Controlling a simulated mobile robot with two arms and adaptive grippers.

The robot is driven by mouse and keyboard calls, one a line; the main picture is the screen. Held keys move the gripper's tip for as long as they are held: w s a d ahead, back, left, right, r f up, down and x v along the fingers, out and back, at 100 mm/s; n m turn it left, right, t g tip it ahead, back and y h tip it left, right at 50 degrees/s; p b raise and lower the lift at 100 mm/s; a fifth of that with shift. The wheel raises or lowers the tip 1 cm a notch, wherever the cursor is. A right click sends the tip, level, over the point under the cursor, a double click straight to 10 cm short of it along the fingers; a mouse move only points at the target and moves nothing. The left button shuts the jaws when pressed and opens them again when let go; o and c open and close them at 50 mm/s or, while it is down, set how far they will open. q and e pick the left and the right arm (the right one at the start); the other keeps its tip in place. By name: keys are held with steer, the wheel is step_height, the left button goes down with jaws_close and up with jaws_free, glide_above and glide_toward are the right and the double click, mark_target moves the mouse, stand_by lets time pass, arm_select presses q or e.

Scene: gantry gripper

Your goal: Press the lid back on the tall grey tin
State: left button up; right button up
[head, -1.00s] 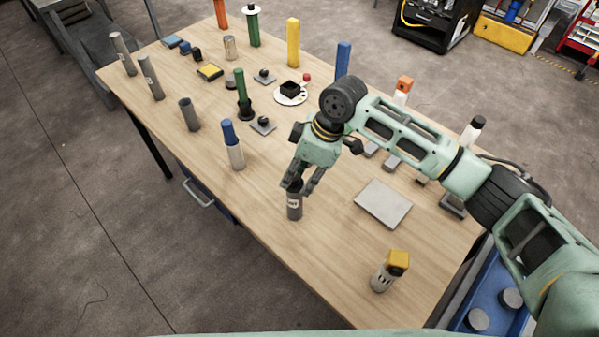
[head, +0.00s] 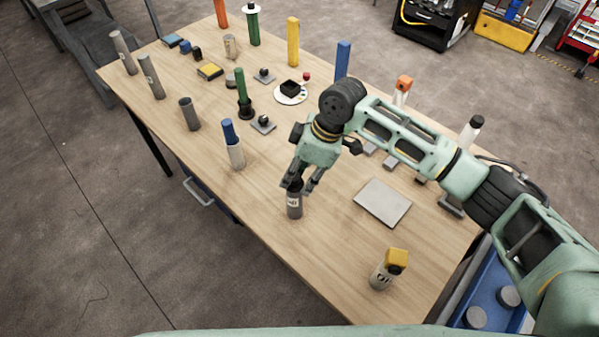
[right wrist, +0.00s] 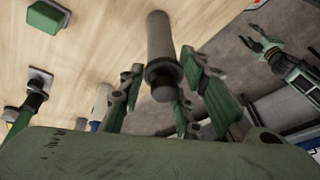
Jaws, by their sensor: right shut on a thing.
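The tall grey tin (head: 294,208) stands upright near the table's front edge, with a pale label on its side. Its dark lid with a round knob shows at the tin's end in the right wrist view (right wrist: 162,75). The lid is on or against the tin's top; I cannot tell whether it is fully seated. My right gripper (head: 299,187) is above the tin, its fingers shut on the lid from both sides. The fingers hide part of the lid in the head view. My left gripper (right wrist: 258,38) hangs far off in the right wrist view, open and empty.
A flat grey plate (head: 383,202) lies right of the tin. A blue-topped white cylinder (head: 234,150) and a grey cylinder (head: 189,114) stand to the left. The table around the tin's base is clear.

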stand_by(0.3)
steer(key=o, duration=1)
steer(key=o, duration=0.5)
steer(key=shift+c, duration=0.2)
steer(key=shift+r, duration=0.15)
step_height(320, 180, up, 5)
steer(key=p, duration=0.5)
steer(key=shift+r, duration=0.85)
